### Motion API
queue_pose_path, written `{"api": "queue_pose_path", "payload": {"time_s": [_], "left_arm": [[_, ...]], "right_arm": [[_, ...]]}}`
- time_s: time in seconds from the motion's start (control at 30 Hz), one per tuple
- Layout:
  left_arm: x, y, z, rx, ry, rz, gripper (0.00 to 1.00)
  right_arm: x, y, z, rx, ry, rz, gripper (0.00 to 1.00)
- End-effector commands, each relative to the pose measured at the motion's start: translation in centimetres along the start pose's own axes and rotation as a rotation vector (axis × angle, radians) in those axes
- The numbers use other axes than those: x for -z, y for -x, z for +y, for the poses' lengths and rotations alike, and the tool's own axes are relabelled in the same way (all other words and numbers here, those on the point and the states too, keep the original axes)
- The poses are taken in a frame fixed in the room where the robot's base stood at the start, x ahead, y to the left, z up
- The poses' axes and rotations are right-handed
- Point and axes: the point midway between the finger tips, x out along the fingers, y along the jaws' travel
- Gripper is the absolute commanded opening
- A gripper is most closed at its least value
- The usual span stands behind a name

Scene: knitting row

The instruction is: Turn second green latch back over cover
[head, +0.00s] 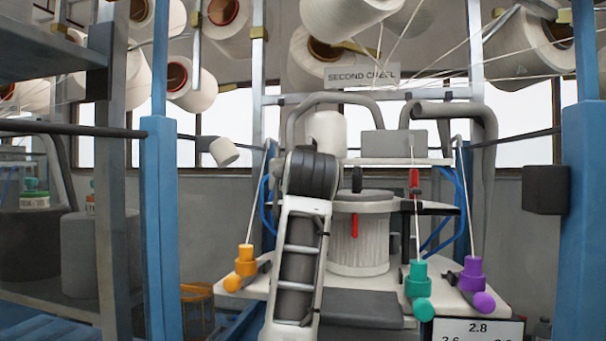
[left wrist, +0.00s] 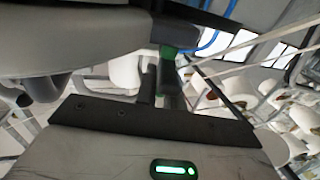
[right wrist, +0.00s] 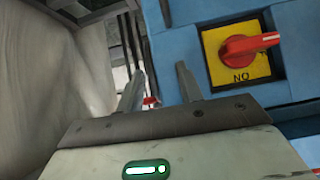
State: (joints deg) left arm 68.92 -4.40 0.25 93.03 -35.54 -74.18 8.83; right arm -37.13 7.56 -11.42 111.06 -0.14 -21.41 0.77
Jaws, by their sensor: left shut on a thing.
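In the left wrist view a green piece (left wrist: 168,51), likely the latch, is at the fingertips of my left gripper (left wrist: 160,72). The fingers are close together and shut on it. A large pale grey rounded body (left wrist: 75,42) lies beside it; I cannot tell whether this is the cover. In the head view my left arm (head: 301,265) stands in front of the machine and hides the left gripper and the latch. My right gripper (right wrist: 160,85) is open and empty in the right wrist view, in front of a blue panel (right wrist: 177,50).
A red knob on a yellow plate (right wrist: 216,72) is close to my right gripper. In the head view orange (head: 246,262), teal (head: 418,276) and purple (head: 472,272) fittings stand along the machine's front. Blue posts (head: 160,220) flank it, and yarn cones (head: 190,85) hang above.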

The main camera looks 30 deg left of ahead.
Motion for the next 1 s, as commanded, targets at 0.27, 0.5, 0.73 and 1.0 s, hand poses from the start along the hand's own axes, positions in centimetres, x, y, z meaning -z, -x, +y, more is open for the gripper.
{"api": "queue_pose_path", "payload": {"time_s": [0.27, 0.5, 0.73, 1.0], "left_arm": [[0.05, 0.04, 0.1, -0.003, 0.001, 0.001, 0.0], [0.06, 0.05, 0.1, -0.003, 0.001, 0.001, 0.18], [0.04, 0.03, 0.06, -0.002, 0.0, 0.001, 0.44], [-0.08, 0.85, 0.08, -0.002, 0.001, 0.002, 0.44]], "right_arm": [[0.03, 0.02, 0.03, 0.0, 0.0, 0.001, 0.36], [0.04, 0.03, 0.06, -0.001, 0.001, 0.002, 0.36], [0.03, 0.04, 0.1, -0.002, 0.001, 0.002, 0.36], [-0.32, -0.22, 0.13, -0.002, 0.001, 0.001, 0.36]]}}
